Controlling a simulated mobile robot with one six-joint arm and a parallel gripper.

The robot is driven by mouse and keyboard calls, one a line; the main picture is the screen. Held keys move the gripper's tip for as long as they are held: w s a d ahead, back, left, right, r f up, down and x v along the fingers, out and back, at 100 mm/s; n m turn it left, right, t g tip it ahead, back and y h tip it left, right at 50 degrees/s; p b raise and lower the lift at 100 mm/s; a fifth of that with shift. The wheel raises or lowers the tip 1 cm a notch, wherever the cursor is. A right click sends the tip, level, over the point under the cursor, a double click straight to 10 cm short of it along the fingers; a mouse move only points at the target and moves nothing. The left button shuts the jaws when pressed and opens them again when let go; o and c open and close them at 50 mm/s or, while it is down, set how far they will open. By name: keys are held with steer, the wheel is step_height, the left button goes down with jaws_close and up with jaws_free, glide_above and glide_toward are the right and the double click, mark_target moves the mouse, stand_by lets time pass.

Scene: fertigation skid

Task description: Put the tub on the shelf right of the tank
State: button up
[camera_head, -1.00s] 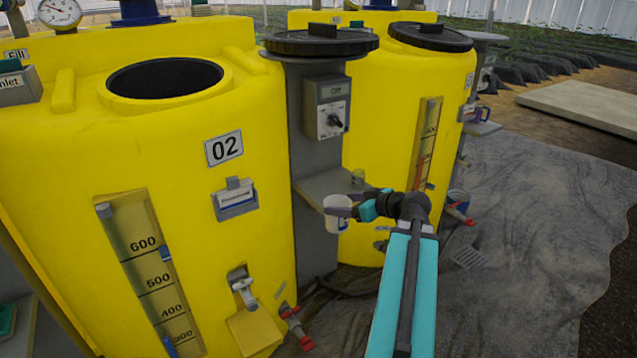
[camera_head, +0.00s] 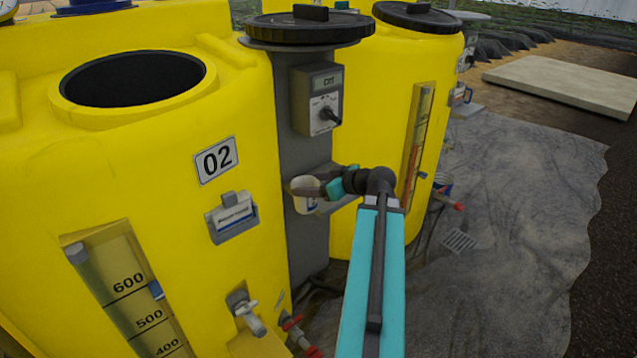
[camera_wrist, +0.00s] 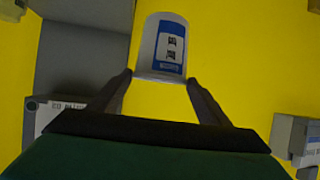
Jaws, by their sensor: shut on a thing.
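The white tub (camera_head: 306,204) with a blue label is held in my gripper (camera_head: 316,189). In the wrist view the tub (camera_wrist: 163,40) sits between my two fingertips (camera_wrist: 160,80). The yellow tank (camera_head: 150,200) numbered 02 fills the left of the head view. To its right, a grey shelf (camera_head: 323,172) is fixed to a grey post. The tub overlaps the shelf in the head view, and my gripper and the tub hide much of the shelf. I cannot tell whether the tub touches it.
A grey control box (camera_head: 317,100) with a knob is on the post above the shelf. A second yellow tank (camera_head: 375,130) stands behind my gripper. A tap (camera_head: 247,312) and a red-handled valve (camera_head: 297,335) stick out low on tank 02.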

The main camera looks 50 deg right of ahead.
steer(key=shift+w, duration=0.25)
steer(key=shift+w, duration=0.1)
steer(key=w+d+p, duration=0.1)
steer(key=w+d, duration=0.2)
steer(key=d, duration=0.4)
steer(key=w+d+f, duration=0.1)
steer(key=w+d, duration=0.3)
steer(key=d, duration=0.3)
steer(key=shift+f+p, duration=0.25)
steer(key=shift+p, duration=0.1)
stand_by(0.5)
steer(key=shift+f, duration=1.75)
steer(key=shift+f, duration=0.1)
steer(key=o, duration=1.4)
